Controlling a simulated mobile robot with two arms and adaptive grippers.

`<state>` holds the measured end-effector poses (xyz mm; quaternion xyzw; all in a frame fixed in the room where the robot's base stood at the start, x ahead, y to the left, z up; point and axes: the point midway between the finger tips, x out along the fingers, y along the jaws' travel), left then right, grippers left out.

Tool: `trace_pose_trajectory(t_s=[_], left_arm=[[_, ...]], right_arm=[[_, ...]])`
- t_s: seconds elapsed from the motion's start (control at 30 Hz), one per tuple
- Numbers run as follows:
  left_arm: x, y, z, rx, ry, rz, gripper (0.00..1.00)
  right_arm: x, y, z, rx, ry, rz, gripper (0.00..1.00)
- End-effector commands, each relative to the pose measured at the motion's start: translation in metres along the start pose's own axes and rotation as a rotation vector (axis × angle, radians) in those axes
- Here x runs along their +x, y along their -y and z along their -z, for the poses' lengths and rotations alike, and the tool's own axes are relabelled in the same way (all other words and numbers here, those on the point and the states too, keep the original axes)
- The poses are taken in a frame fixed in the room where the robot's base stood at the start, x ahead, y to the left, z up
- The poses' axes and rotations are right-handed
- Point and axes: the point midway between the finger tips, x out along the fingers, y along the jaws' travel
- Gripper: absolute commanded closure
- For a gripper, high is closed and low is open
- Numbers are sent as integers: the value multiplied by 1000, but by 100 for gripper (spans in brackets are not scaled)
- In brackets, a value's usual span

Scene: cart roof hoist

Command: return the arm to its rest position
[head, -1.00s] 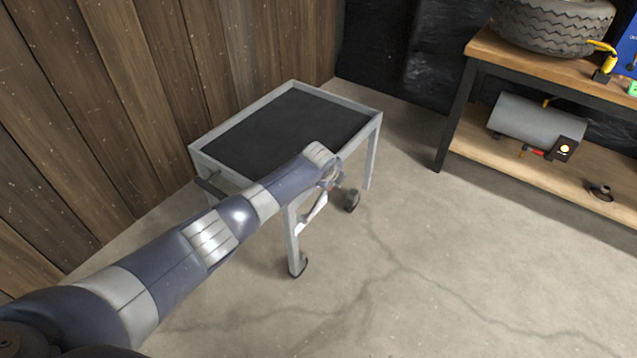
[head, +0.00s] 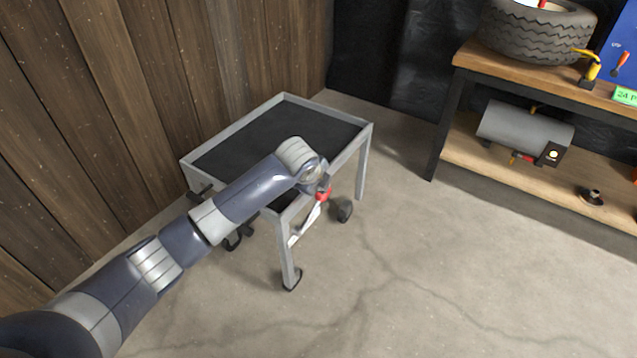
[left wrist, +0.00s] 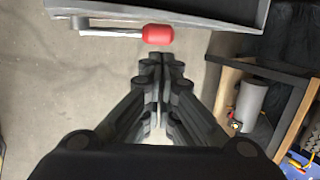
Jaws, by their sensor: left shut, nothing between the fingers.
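My left arm reaches in from the left over the near side of a grey cart with a dark top (head: 285,135). Its wrist end is at the cart's near right corner, and the fingers cannot be made out in the head view. In the left wrist view my left gripper (left wrist: 160,75) is shut and empty. A crank with a red knob (left wrist: 157,34) is just beyond the fingertips, by the edge of the cart; a gap shows between knob and fingers. The red knob (head: 323,194) also shows below the wrist in the head view. My right gripper is not in view.
A wooden wall (head: 110,100) stands close behind the cart at left. At right is a workbench (head: 510,150) with a tyre (head: 535,35) on top and a grey cylinder (head: 520,130) on its lower shelf. The concrete floor (head: 450,290) in front is clear.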

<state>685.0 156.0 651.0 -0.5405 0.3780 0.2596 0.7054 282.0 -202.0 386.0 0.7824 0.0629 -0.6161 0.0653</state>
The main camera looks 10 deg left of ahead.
Motion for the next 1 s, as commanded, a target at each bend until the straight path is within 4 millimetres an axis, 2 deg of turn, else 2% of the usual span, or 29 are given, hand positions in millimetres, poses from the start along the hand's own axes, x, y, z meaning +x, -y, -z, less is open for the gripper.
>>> trace_pose_trajectory(t_s=[0.23,0.37,0.47,0.7,0.83,1.0], left_arm=[[-5,-2,1,-3,-2,-1,100],[4,-22,14,-66,-25,-17,100],[16,-59,35,-190,-59,-45,100],[34,-177,81,-643,-101,-147,100],[34,-246,95,-901,-76,-213,100],[23,-333,101,-1213,8,-284,100]], right_arm=[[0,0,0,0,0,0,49],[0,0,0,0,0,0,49],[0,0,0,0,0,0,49],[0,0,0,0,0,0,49],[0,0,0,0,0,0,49],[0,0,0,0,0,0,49]])
